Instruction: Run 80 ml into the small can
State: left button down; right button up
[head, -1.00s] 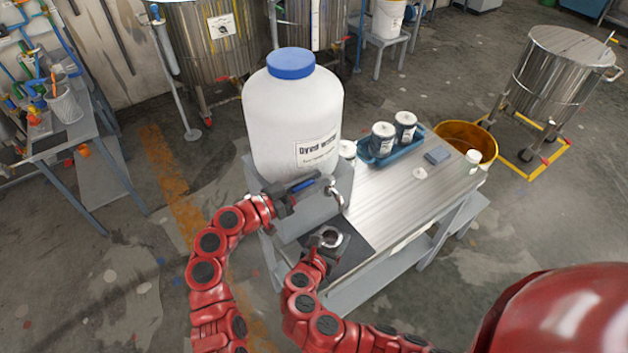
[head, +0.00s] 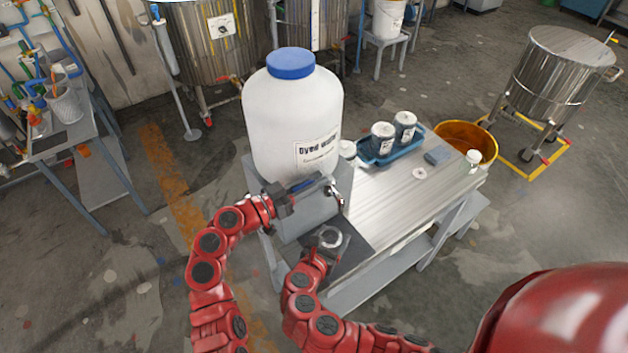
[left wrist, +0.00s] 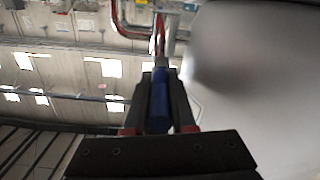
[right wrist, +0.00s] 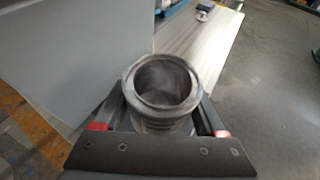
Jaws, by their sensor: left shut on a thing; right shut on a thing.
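A large white jug (head: 290,115) with a blue cap and a "Dyed water" label stands on a grey stand (head: 310,222) at the bench's near end. A metal tap (head: 336,196) juts out at its lower front. My left gripper (head: 312,186) is shut on the tap's blue lever, which shows between its fingers in the left wrist view (left wrist: 159,100). My right gripper (head: 327,244) is shut on the small can (right wrist: 162,88), upright and open-topped, just below the tap in the head view. Its inside looks grey; I cannot tell whether liquid is in it.
A dark mat (head: 352,255) lies below the tap.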

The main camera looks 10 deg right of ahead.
dwell(0.7)
pick_arm(q)
jog(key=shift+s+d+n+t+y, duration=0.15)
jog(key=shift+s+n+t+y, duration=0.1)
jog(key=shift+n+t+y, duration=0.65)
jog(key=shift+s+d+n+t+y, duration=0.2)
jog(key=shift+n+t+y, duration=0.4)
jog(key=shift+t, duration=0.65)
jog(key=shift+s+d+n+t+y, duration=0.1)
jog(key=shift+s+n+t+y, duration=0.3)
jog(key=shift+n+t, duration=0.6)
jog(key=shift+w, duration=0.1)
jog(key=c, duration=1)
grip_release()
jog(key=v, duration=1.2)
jog(key=shift+r, duration=0.1)
jog(key=shift+c, duration=0.3)
